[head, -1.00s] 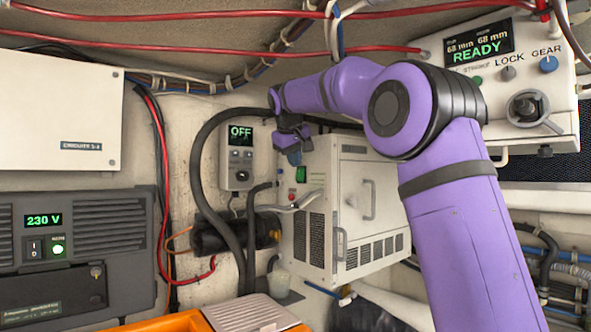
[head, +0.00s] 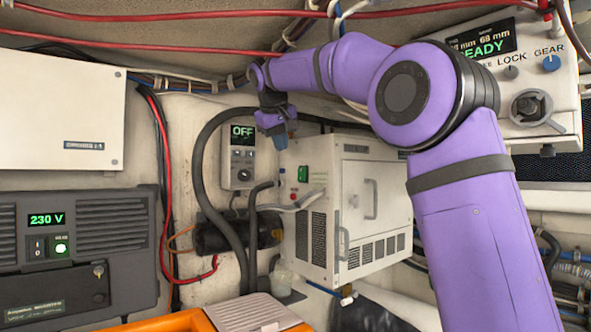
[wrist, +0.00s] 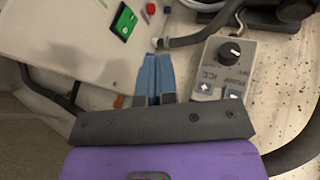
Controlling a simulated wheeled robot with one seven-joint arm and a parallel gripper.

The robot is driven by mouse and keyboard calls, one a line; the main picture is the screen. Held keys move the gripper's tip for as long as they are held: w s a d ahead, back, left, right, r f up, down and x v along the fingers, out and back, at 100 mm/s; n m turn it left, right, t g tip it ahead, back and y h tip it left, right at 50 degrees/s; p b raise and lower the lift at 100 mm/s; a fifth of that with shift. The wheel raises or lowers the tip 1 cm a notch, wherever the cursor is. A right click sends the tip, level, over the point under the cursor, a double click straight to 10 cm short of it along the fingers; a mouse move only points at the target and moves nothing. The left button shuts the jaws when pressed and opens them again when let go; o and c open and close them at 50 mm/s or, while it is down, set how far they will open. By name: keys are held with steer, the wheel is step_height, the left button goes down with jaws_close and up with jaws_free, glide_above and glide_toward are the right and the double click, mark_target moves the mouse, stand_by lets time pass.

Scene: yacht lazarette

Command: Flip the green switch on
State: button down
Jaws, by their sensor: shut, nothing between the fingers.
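The green switch (head: 303,174) sits on the narrow front face of a white box unit (head: 345,170), near its upper edge. In the wrist view the green switch (wrist: 124,22) shows at the top, left of my fingertips, with a small white mark on it. Which way it is tilted I cannot tell. My gripper (head: 281,142) is shut and empty, its blue fingers pointing down, above and left of the switch in the head view. In the wrist view the gripper's fingers (wrist: 157,58) are together and apart from the switch.
A control panel (head: 238,150) reading OFF is on the wall at left; its knob (wrist: 230,52) shows in the wrist view. A red button (head: 293,189) and a grey hose (head: 290,204) are below the switch. A black hose (head: 200,150) loops at left.

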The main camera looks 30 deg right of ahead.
mark_target(298, 175)
steer(key=shift+a, duration=0.1)
steer(key=shift+w+d+f, duration=0.85)
steer(key=shift+d+f, duration=0.4)
steer(key=shift+f, duration=0.2)
steer(key=shift+w+d+f, duration=0.85)
steer(key=shift+d+f, duration=0.4)
steer(key=shift+f, duration=0.2)
steer(key=shift+w+d+f, duration=0.85)
steer(key=shift+d+f, duration=0.4)
steer(key=shift+f, duration=0.2)
steer(key=shift+d, duration=0.1)
steer(key=shift+d+f, duration=0.1)
steer(key=shift+d, duration=0.15)
